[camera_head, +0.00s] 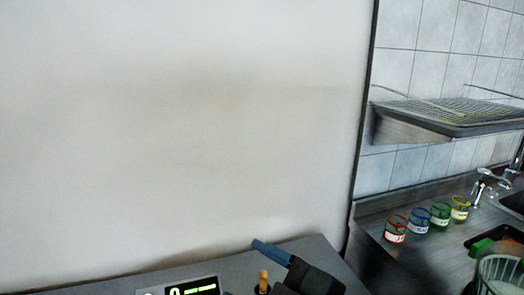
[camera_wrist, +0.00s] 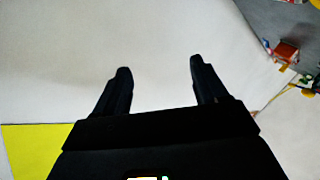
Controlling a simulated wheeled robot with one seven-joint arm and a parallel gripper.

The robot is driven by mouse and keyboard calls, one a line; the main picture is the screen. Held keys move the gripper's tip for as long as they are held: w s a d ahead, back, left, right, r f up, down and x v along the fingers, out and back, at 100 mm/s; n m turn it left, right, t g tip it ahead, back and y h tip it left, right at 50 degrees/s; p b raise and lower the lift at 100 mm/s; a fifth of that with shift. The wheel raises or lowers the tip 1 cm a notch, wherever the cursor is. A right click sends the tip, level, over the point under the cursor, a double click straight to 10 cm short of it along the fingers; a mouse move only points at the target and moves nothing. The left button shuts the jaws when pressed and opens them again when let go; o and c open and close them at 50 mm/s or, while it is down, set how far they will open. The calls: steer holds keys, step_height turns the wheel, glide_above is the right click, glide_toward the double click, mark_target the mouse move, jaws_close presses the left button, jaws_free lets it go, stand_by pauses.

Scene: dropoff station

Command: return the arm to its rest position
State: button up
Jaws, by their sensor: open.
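My gripper (camera_wrist: 159,70) shows in the wrist view with its two dark fingers spread apart and nothing between them. Behind the fingers is a plain white surface. In the head view, a dark angular part with a blue tip at the bottom centre may be part of my arm; I cannot tell for sure. My gripper's fingers cannot be made out in the head view.
A grey counter (camera_head: 235,265) runs along the bottom, with a digital display (camera_head: 195,288). At right, coloured-rim jars (camera_head: 396,229) stand on a steel counter below a wire rack (camera_head: 450,112), near a faucet (camera_head: 484,186) and a pale basket (camera_head: 497,272).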

steer(key=s+d+f+m+t+h, duration=0.1)
steer(key=s+d+f+m+h, duration=0.2)
steer(key=s+f+m, duration=0.1)
steer(key=s+d+f+m+t+h, duration=0.1)
steer(key=s+d+f+m+h, duration=0.2)
steer(key=s+m, duration=0.3)
steer(key=s+d+f+m+t+h, duration=0.1)
steer(key=s+d+f+m+h, duration=0.1)
steer(key=s+d+f+m, duration=0.3)
steer(key=shift+d+h, duration=0.2)
steer(key=shift+h, duration=0.2)
steer(key=s+d+h, duration=0.1)
steer(key=s+d, duration=0.4)
steer(key=s, duration=0.3)
steer(key=s+d+m+h, duration=0.1)
steer(key=s+d, duration=0.5)
steer(key=s, duration=0.2)
steer(key=shift+s+r, duration=0.35)
